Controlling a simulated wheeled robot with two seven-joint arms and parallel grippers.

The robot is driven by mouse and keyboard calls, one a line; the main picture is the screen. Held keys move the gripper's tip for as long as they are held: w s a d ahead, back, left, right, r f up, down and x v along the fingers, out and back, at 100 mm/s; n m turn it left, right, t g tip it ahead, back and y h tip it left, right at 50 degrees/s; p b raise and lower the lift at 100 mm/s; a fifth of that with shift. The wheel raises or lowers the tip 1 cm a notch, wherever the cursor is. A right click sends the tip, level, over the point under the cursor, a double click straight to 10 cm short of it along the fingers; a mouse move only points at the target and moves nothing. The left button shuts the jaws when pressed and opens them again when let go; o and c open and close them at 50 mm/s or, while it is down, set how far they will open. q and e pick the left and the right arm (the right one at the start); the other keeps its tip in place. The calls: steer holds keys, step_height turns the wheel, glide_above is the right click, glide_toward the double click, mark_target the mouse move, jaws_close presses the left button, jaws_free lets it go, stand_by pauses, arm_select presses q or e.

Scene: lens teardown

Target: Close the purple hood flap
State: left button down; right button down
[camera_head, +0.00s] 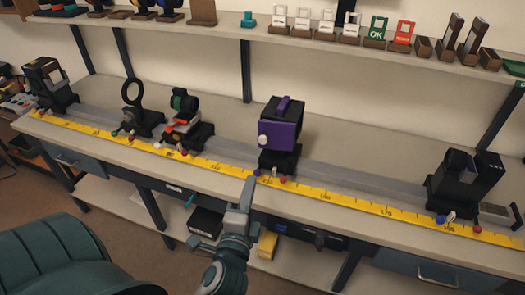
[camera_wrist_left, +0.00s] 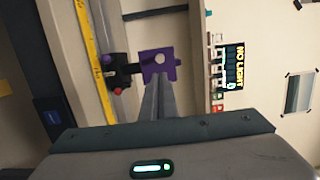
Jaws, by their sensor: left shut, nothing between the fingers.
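The purple hood (camera_head: 284,137) stands upright on a black carrier on the rail, mid-bench, in the head view. Its near face is purple, with a white round knob (camera_head: 263,141) at the left and a purple strip on the dark top. The purple face (camera_wrist_left: 151,68) and knob (camera_wrist_left: 160,58) also show in the left wrist view. I cannot tell how far the flap stands open. My left gripper (camera_head: 250,182) is shut and empty, in front of and below the hood, seemingly apart from it. Its fingers (camera_wrist_left: 157,84) point toward the purple face in the wrist view. My right gripper is not in view.
A yellow ruler (camera_head: 345,198) runs along the bench front. Left of the hood stand a ring holder (camera_head: 133,93) and a lens carrier (camera_head: 184,104); a black unit (camera_head: 465,182) stands at the right. A shelf with small parts runs above. The rail beside the hood is clear.

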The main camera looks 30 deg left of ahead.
mark_target(262, 142)
arm_select(q)
steer(key=shift+w, duration=0.15)
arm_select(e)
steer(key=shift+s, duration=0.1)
